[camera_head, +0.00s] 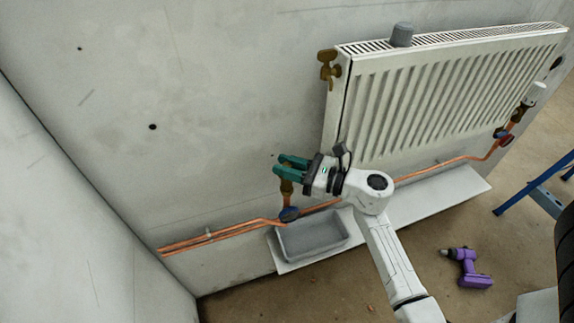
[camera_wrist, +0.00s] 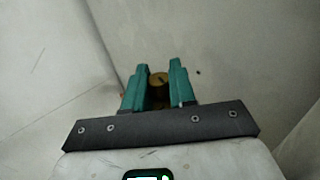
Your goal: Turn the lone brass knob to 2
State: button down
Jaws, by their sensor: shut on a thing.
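The brass knob (camera_wrist: 158,82) shows between the two green fingers of my gripper (camera_wrist: 158,72) in the wrist view. My gripper (camera_head: 280,165) is shut on it. In the head view the brass valve body (camera_head: 287,187) stands upright just below the fingers, above a blue fitting on the copper pipe. The fingers hide most of the knob there. No number or mark can be read on the knob in either view.
A white radiator (camera_head: 450,95) hangs to the right, with another brass fitting (camera_head: 328,68) at its upper left corner and a white-headed valve (camera_head: 533,93) at its right. A grey tray (camera_head: 345,240) lies below. A purple drill (camera_head: 470,270) lies on the floor.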

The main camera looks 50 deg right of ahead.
jog(key=shift+w+r, duration=0.1)
jog(key=shift+r, duration=0.3)
jog(key=c, duration=1.2)
grip_release()
jog(key=shift+o, duration=0.9)
jog(key=shift+f, duration=0.15)
jog(key=shift+s+f, duration=0.15)
jog(key=shift+s, duration=0.15)
jog(key=b+v, duration=0.1)
jog(key=v, duration=0.9)
jog(key=shift+s+b, duration=0.15)
jog(key=shift+b, duration=0.25)
jog(key=shift+o, duration=0.4)
